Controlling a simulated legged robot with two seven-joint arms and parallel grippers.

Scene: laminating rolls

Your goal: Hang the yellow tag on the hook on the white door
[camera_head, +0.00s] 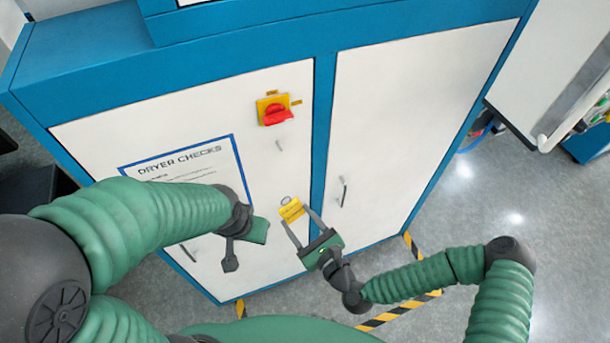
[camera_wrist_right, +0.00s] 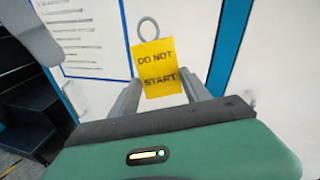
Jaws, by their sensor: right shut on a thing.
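The yellow tag (camera_head: 291,210) is between the fingertips of my right gripper (camera_head: 294,224), which is shut on it. In the right wrist view the tag (camera_wrist_right: 158,68) reads "DO NOT START" and has a grey ring (camera_wrist_right: 148,27) at its top. The tag is in front of the left white door (camera_head: 215,120); I cannot tell how far off. A small grey piece, perhaps the hook (camera_head: 279,145), sticks out of this door below the red switch. My left gripper (camera_head: 231,262) is low before the same door; its jaws are unclear.
A red rotary switch on a yellow plate (camera_head: 274,109) is on the left door. A "DRYER CHECKS" sheet (camera_head: 190,160) is partly behind my left arm. The right door has a handle (camera_head: 343,191). Striped tape (camera_head: 400,308) marks the floor.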

